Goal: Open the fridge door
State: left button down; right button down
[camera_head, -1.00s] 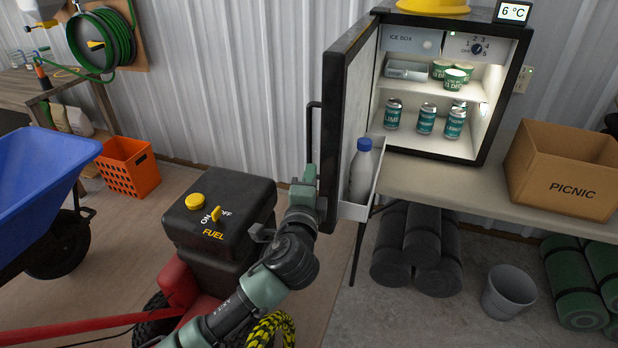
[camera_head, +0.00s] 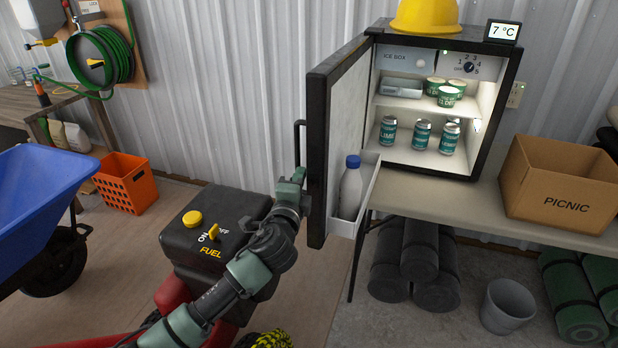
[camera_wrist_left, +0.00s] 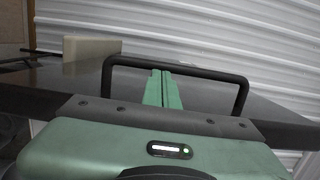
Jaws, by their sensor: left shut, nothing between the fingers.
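The small black fridge (camera_head: 487,120) stands on a table with its door (camera_head: 318,150) swung wide open to the left. Its lit inside shows cans, tubs and an ice box. My left gripper (camera_head: 296,180) is at the door's outer face by the lower part of the handle. Its green fingers (camera_wrist_left: 161,82) are shut and empty, within the handle loop; contact is unclear. My right gripper is out of view.
A black fuel-marked machine (camera_head: 215,225) stands below my left arm. A blue wheelbarrow (camera_head: 40,195) and an orange crate (camera_head: 127,185) are at the left. A PICNIC box (camera_head: 560,190) is on the table (camera_head: 440,190). Dark rolls (camera_head: 420,255) and a grey bin (camera_head: 508,305) are below.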

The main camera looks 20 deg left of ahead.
pick_arm(q)
jog(key=w+a+h, duration=0.1)
jog(key=w+a, duration=0.2)
jog(key=a, duration=1)
jog(key=shift+w+r+m, duration=0.25)
jog(key=shift+m, duration=0.05)
